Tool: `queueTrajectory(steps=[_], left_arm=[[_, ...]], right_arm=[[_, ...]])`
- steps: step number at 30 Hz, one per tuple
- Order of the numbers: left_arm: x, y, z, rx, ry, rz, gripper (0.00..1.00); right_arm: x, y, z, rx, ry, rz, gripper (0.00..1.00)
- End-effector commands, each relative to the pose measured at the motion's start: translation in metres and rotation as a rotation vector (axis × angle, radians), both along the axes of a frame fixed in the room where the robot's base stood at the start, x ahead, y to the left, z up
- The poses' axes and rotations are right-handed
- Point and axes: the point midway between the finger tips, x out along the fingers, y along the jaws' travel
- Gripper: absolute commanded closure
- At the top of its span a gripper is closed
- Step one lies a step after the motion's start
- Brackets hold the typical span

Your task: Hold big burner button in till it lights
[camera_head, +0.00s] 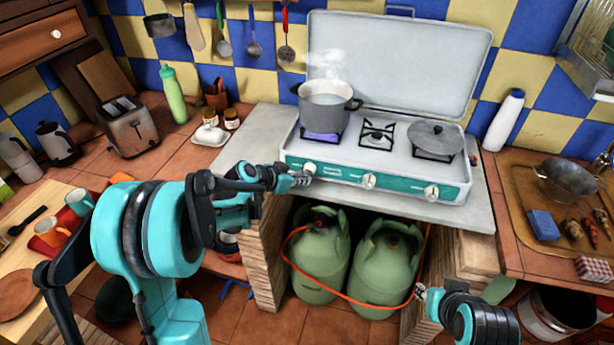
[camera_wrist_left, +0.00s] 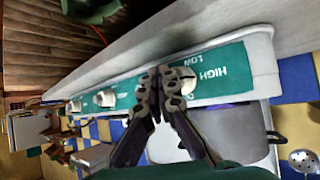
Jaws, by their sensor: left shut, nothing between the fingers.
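The camp stove (camera_head: 340,165) has a teal front panel with three white knobs. The left knob (camera_head: 310,167) lies beneath the steaming grey pot (camera_head: 325,105), where a blue-violet glow (camera_head: 322,137) shows. My left gripper (camera_head: 302,180) is shut and empty, its tips right at this knob. In the left wrist view the shut fingertips (camera_wrist_left: 165,78) overlap the panel beside the knob (camera_wrist_left: 188,80), near the "HIGH" and "LOW" lettering; whether they touch cannot be told. The middle knob (camera_head: 369,180) and right knob (camera_head: 431,192) stand clear. My right gripper (camera_head: 421,292) is low, before the cylinders.
A lidded pan (camera_head: 435,138) sits on the right burner; the middle burner (camera_head: 376,136) is bare. Two green gas cylinders (camera_head: 320,255) with an orange hose stand below the counter. A toaster (camera_head: 130,125) is at left, a wooden board (camera_head: 520,190) at right.

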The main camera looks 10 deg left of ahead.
Motion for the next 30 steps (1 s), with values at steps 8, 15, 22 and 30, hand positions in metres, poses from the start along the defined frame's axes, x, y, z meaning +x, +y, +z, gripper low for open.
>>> queueTrajectory(steps=[8,15,22,30], left_arm=[[-0.012,0.000,0.000,-0.001,0.000,0.001,1.00],[-0.017,0.000,0.000,0.000,0.000,0.000,1.00],[-0.018,0.001,0.000,0.000,0.000,0.000,1.00],[-0.039,0.002,0.000,0.000,0.000,0.001,1.00]], right_arm=[[0.000,0.000,-0.001,0.000,0.000,0.000,0.70],[0.000,0.000,-0.001,0.000,0.000,0.000,0.70],[0.000,0.000,-0.001,0.000,0.000,0.000,0.70],[0.000,0.000,-0.001,0.000,0.000,0.000,0.70]])
